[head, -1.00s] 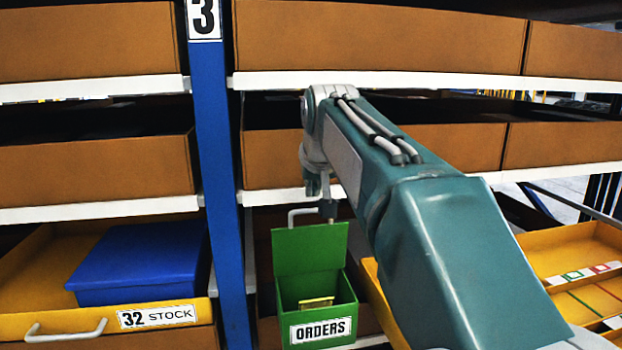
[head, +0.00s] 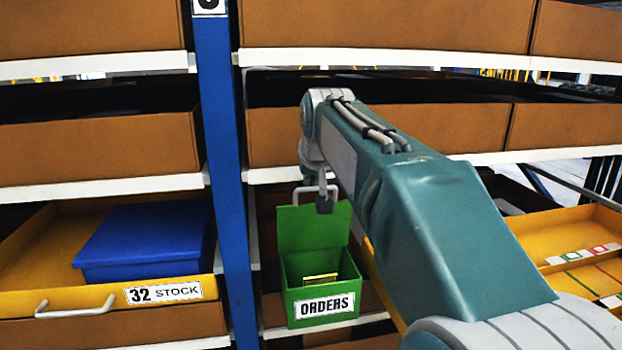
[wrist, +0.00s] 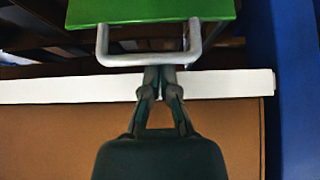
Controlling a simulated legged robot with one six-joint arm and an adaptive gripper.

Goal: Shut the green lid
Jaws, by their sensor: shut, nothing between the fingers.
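The green lid (head: 314,227) stands raised, upright at the back of the green box (head: 321,304) labelled ORDERS. A grey handle sits on the lid's upper edge; in the wrist view this handle (wrist: 104,46) hangs from the green lid (wrist: 150,10). A small yellowish item lies inside the open box. My gripper (head: 323,207) is at the top of the lid by the handle. In the wrist view my gripper (wrist: 160,70) is shut and empty, its fingertips at the handle's bar; I cannot tell whether they touch it.
A blue post (head: 224,180) stands left of the green box. Beyond it, a blue box (head: 143,243) sits in a yellow drawer (head: 70,308) labelled 32 STOCK. White shelf edges and brown bins run above. A yellow tray (head: 570,240) is at the right.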

